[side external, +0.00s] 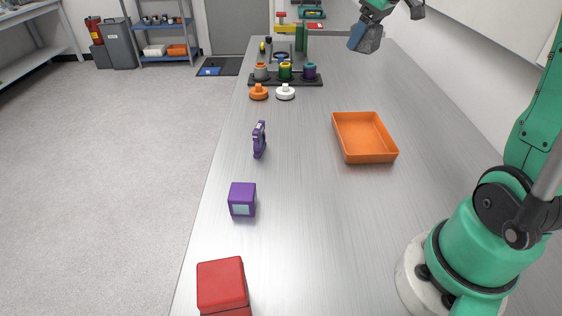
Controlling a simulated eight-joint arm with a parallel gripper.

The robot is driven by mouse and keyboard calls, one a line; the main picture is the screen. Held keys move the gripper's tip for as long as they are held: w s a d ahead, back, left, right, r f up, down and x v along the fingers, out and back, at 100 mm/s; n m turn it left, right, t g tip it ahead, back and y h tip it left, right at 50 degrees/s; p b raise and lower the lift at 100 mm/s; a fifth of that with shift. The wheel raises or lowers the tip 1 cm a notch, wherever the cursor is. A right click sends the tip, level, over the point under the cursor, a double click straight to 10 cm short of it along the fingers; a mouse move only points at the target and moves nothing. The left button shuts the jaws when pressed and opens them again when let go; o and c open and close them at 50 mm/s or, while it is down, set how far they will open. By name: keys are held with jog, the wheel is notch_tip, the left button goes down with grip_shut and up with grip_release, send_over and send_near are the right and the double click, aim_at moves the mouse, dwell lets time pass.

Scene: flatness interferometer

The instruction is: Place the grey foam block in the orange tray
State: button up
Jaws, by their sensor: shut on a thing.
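The orange tray (376,158) sits on the right half of the bench, open and empty. My gripper (372,24) is at the top of the side external view, above the bench and beyond the tray. It is shut on a dark grey piece with a blue face, which I take to be the grey foam block (368,40). The piece is tilted and well clear of the tray. The exact line between fingers and block is too small to tell, and part of my wrist is cut off by the top edge.
A red block (222,284), a purple cube (242,200) and a purple tool (259,140) stand along the bench's left side. Orange (258,92) and white (285,92) knobbed pieces lie before a dark rack (252,80). The bench around the tray is clear.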

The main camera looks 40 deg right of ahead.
aim_at(377, 47)
jog(key=s, duration=0.2)
jog(key=s+m, duration=0.1)
jog(key=shift+d+f+h, duration=0.3)
jog(key=shift+s+f, duration=0.25)
notch_tip(377, 47, down, 20)
jog(key=shift+r, duration=0.2)
jog(key=shift+f, duration=0.15)
jog(key=o, duration=1.2)
